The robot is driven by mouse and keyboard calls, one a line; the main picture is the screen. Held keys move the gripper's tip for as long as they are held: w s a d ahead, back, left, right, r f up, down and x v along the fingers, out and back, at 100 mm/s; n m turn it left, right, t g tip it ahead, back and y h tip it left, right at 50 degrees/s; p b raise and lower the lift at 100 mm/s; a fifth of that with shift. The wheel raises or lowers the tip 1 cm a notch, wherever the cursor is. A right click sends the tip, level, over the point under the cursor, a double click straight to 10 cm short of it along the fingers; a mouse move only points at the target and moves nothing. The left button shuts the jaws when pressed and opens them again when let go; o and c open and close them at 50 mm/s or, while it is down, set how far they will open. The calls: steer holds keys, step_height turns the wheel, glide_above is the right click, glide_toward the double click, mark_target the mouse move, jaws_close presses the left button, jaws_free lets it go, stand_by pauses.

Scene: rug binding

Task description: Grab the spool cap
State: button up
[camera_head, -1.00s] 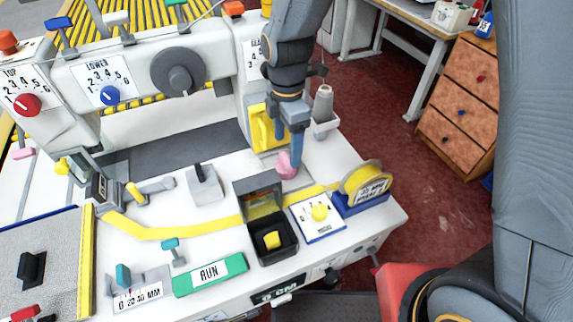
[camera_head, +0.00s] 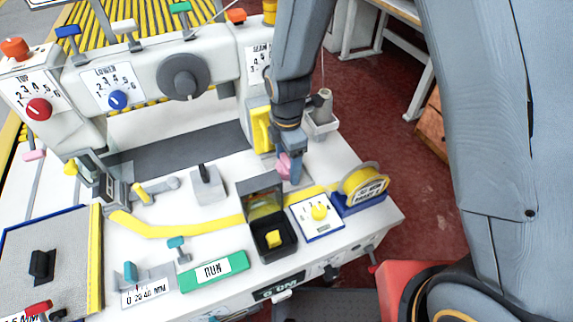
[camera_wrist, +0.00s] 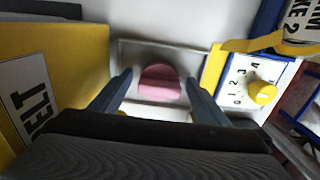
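A rounded pink piece (camera_head: 283,166) stands on the white machine top, behind the black box; I cannot tell for sure whether it is the spool cap. My gripper (camera_head: 290,172) points down at it. In the wrist view the pink piece (camera_wrist: 160,80) shows between the two fingers of my gripper (camera_wrist: 158,88), with a gap on either side. The fingers are open. A grey thread cone (camera_head: 323,104) stands behind and to the right. A yellow tape roll (camera_head: 364,182) sits on a blue holder at the right.
A yellow belt guard (camera_head: 261,128) stands close behind and left of my gripper. A white dial plate with a yellow knob (camera_head: 319,212) and an open black box (camera_head: 271,243) lie in front. A green RUN bar (camera_head: 213,271) lies front left.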

steer(key=c, duration=1.1)
steer(key=shift+o, duration=0.2)
steer(key=shift+r, duration=0.15)
